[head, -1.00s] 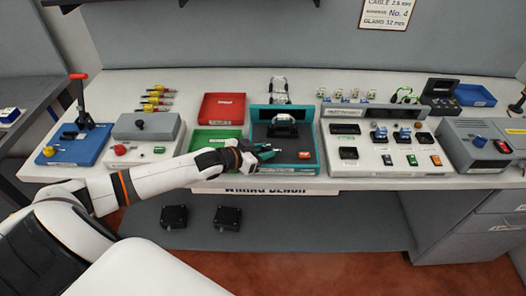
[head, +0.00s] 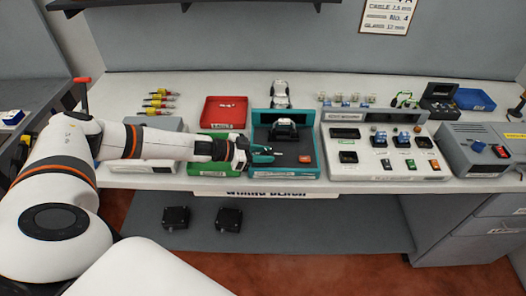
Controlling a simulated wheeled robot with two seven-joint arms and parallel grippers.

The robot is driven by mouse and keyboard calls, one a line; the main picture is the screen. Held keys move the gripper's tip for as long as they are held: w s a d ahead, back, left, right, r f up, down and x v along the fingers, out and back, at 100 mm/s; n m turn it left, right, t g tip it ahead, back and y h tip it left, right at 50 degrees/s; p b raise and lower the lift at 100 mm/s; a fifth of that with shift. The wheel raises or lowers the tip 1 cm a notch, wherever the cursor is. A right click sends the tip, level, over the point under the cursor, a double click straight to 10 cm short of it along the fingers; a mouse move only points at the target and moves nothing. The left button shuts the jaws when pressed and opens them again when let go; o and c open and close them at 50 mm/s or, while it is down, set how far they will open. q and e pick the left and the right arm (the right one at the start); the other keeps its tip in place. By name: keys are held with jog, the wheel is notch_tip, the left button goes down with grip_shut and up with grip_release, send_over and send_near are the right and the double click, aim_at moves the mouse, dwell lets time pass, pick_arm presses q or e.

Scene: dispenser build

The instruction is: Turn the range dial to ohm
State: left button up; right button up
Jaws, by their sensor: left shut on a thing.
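I cannot make out a range dial or an ohm mark. A dark case with a raised lid (head: 439,97) stands at the back right of the bench; its face is too small to read. My left gripper (head: 262,154) is over the front left of the teal tray (head: 303,172). It is shut on a small teal and dark thing (head: 264,158) with a thin tip pointing right. That thing is partly hidden by the fingers. My right gripper is not in view.
A white and black device (head: 283,130) stands in the teal tray. The red tray (head: 224,111) and green tray (head: 207,168) are beside it. The white panel (head: 384,165) with several switches and the grey box (head: 470,148) are to the right.

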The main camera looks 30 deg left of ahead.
pick_arm(q)
jog(key=shift+w+a+r+m+g+h+p, duration=0.15)
jog(key=shift+m+g+h+p, duration=0.2)
jog(key=shift+m, duration=0.25)
jog(key=shift+w+m+g+h, duration=0.1)
jog(key=shift+m+g+h, duration=0.35)
jog(key=shift+g, duration=0.1)
jog(key=shift+f+m+g+b, duration=0.2)
jog(key=shift+m+g+b, duration=0.1)
jog(key=shift+m+b, duration=0.1)
jog(key=m+g+h+b, duration=0.2)
jog(key=shift+w+a+f+g+b, duration=0.1)
jog(key=shift+g+b, duration=0.2)
jog(key=shift+m+g+b, duration=0.5)
jog(key=shift+m, duration=0.15)
jog(key=shift+r, duration=0.2)
jog(key=o, duration=0.9)
jog(key=shift+o, duration=0.2)
